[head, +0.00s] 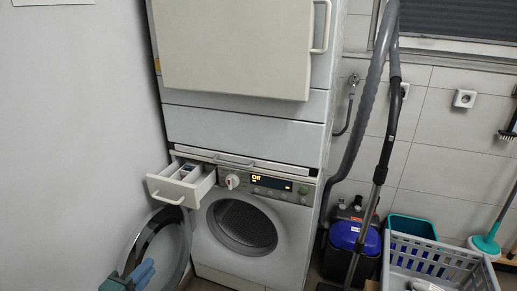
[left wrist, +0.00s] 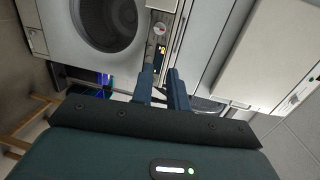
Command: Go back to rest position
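The white washing machine (head: 212,265) stands below the stacked dryer (head: 245,128). Its round door (head: 178,240) hangs open to the left, and its drum opening (head: 242,226) is uncovered. The detergent drawer (head: 170,190) is pulled out. The display (head: 272,183) reads "Off". My left gripper (head: 133,277) is at the bottom left of the head view, overlapping the open door; I cannot tell whether they touch. In the left wrist view the two blue fingers (left wrist: 162,88) are apart with nothing between them. My right gripper is in neither view.
A grey vacuum hose and tube (head: 381,150) lean at the right. A plain wall (head: 70,130) is close on the left.

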